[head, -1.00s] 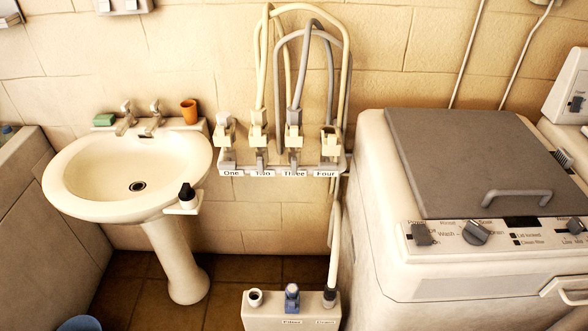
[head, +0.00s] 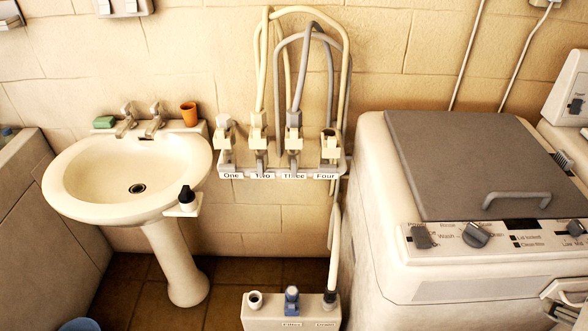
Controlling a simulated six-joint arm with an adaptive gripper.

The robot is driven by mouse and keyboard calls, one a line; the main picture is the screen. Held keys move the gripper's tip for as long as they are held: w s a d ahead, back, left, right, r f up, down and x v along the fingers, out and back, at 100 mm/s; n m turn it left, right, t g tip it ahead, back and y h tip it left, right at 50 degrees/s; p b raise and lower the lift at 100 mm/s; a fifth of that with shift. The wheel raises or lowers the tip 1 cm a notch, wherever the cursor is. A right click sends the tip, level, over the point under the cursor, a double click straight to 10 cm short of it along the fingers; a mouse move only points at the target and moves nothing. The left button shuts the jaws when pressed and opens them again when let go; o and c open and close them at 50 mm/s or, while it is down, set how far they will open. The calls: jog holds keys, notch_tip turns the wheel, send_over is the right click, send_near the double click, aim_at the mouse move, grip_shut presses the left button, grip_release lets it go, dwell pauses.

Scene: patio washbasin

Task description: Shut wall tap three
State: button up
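Wall tap three (head: 293,143) is on the pale wall bracket above the label "Three", third from the left in a row of similar taps. It has a cream and grey body, with a grey hose running up from its top. A grey lever-like part hangs at its front, too small to read as open or shut. Wall tap two (head: 258,140) is at its left and wall tap four (head: 330,148) at its right, both with hoses near them. Wall tap one (head: 225,135) is at the far left, with no hose seen on it. My gripper is not in view.
A washbasin (head: 85,200) with two taps stands at left, holding green soap (head: 104,122), an orange cup (head: 189,113) and a dark-topped bottle (head: 187,196). A washing machine (head: 400,265) stands at right. A filter box (head: 265,318) sits low in the middle.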

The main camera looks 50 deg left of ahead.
jog(key=w+a+n+t+y, duration=0.2)
jog(key=w+a+y, duration=0.1)
jog(key=w+a, duration=1.05)
jog(key=w+a+f+n+y, duration=0.1)
jog(key=a+f, duration=0.1)
jog(key=a, duration=0.7)
jog(key=w+a+f+t+y, duration=0.1)
jog(key=a+f, duration=0.1)
jog(key=a, duration=0.7)
jog(key=w+a+f+n+y, duration=0.1)
jog(key=a+f, duration=0.2)
jog(key=a, duration=0.5)
jog(key=shift+a+n+t+y, duration=0.3)
jog(key=shift+a+t+y, duration=0.1)
jog(key=s+a+f+y, duration=0.1)
jog(key=s+a+f, duration=0.1)
jog(key=a+f, duration=0.35)
jog(key=n+t+y, duration=0.1)
jog(key=n+y, duration=0.1)
jog(key=y, duration=0.1)
send_near(294, 167)
jog(key=a, duration=0.1)
jog(key=shift+w+f, duration=0.2)
jog(key=shift+w, duration=0.25)
jog(key=shift+w+a, duration=0.1)
jog(key=shift+a, duration=0.05)
jog(key=shift+x, duration=3.8)
jog(key=shift+r, duration=0.1)
